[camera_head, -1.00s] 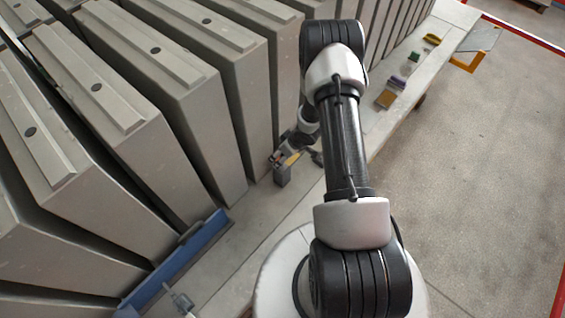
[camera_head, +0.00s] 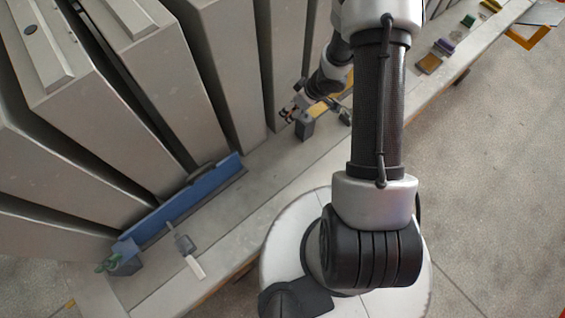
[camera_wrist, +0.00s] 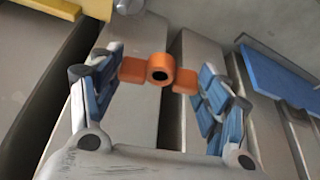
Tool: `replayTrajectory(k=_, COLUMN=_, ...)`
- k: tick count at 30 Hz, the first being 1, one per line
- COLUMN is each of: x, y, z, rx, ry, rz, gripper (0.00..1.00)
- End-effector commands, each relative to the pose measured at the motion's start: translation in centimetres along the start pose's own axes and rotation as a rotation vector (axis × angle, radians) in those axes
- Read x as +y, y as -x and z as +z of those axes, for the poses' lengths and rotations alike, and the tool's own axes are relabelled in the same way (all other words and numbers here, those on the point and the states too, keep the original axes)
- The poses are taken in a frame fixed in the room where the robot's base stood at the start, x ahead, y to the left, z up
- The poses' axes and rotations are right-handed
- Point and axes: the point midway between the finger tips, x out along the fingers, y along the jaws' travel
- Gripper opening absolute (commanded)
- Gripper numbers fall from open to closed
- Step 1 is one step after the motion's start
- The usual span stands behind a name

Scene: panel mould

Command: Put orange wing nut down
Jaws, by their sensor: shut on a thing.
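The orange wing nut (camera_wrist: 159,69) is between the fingertips of my gripper (camera_wrist: 158,76) in the wrist view. Its two wings reach out to the blue finger pads on either side, and its round hub with a dark hole faces the camera. My gripper is shut on it. In the head view my gripper (camera_head: 287,115) is small, beside the tall grey panels and close to a dark grey block (camera_head: 304,124) on the ledge. The nut cannot be made out clearly there.
A grey tool with a pale handle (camera_head: 187,250) lies nearby. Several small items, including a brown block (camera_head: 429,64), lie along the far ledge.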

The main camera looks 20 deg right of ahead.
Motion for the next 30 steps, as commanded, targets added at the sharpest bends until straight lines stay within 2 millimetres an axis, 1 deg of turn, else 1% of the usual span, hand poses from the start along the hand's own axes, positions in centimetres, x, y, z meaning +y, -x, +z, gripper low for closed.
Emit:
replayTrajectory(k=1, x=-0.9, y=-0.9, z=0.3, rx=0.003, ry=0.025, rz=-0.007, gripper=0.42)
replayTrajectory(k=6, x=-4.0, y=-1.0, z=0.8, rx=-0.002, ry=0.099, rz=-0.038, gripper=0.42)
replayTrajectory(k=10, x=-6.1, y=-1.0, z=1.4, rx=-0.007, ry=0.145, rz=-0.056, gripper=0.42)
replayTrajectory(k=15, x=-7.8, y=-0.8, z=2.0, rx=-0.014, ry=0.181, rz=-0.070, gripper=0.42)
replayTrajectory(k=19, x=-8.3, y=-1.1, z=2.4, rx=-0.017, ry=0.192, rz=-0.075, gripper=0.42)
replayTrajectory(k=23, x=-8.4, y=-3.0, z=3.3, rx=-0.018, ry=0.194, rz=-0.076, gripper=0.42)
replayTrajectory(k=30, x=-8.3, y=-7.8, z=5.5, rx=-0.018, ry=0.193, rz=-0.076, gripper=0.42)
